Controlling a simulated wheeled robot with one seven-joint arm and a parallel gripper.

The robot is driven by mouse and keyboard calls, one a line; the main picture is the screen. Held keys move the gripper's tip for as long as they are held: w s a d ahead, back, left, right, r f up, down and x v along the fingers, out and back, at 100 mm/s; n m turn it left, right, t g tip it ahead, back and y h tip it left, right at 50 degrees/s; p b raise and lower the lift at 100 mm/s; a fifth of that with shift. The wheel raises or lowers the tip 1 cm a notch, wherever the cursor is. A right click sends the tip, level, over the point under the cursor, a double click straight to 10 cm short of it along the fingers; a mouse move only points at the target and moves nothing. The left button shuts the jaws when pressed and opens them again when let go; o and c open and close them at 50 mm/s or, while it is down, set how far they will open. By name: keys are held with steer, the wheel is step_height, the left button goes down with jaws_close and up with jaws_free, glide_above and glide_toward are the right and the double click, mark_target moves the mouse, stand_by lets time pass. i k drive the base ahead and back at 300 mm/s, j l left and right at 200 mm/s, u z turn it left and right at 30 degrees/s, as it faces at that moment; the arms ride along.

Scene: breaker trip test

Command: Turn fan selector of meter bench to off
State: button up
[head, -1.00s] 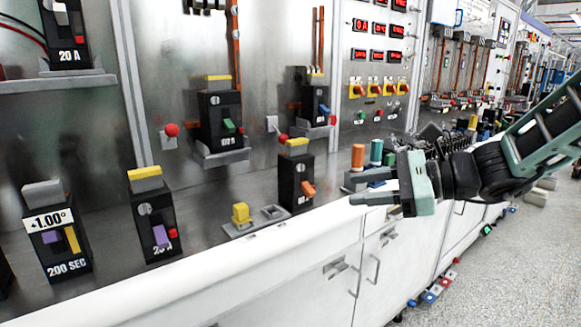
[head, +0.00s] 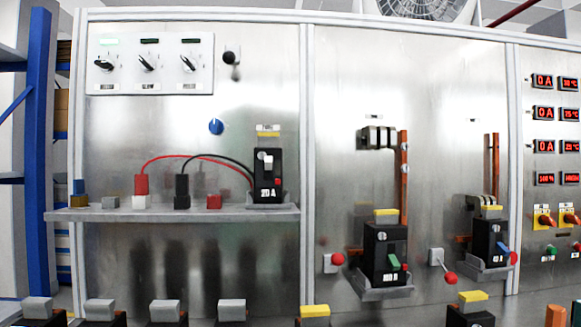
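A white control panel (head: 130,82) is at the upper left of the bench's steel back wall. It has three black rotary knobs: the left knob (head: 105,62), the middle knob (head: 147,62) and the right knob (head: 188,62). The left knob lies nearly level; the other two are slanted. A small window above the left knob glows green. The labels are too small to read, so I cannot tell which one is the fan selector. A blue round knob (head: 216,127) and a black toggle-like handle (head: 231,57) are to the right. My gripper is not in view.
A grey shelf (head: 120,215) below the panel holds a 20 A breaker (head: 268,175) with red and black leads. Larger breakers (head: 386,250) with red-ended levers are mounted to the right. A blue rack post (head: 40,150) stands at the left edge. The panel front is unobstructed.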

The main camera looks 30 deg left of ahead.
mark_target(107, 65)
steer(key=u, duration=2.05)
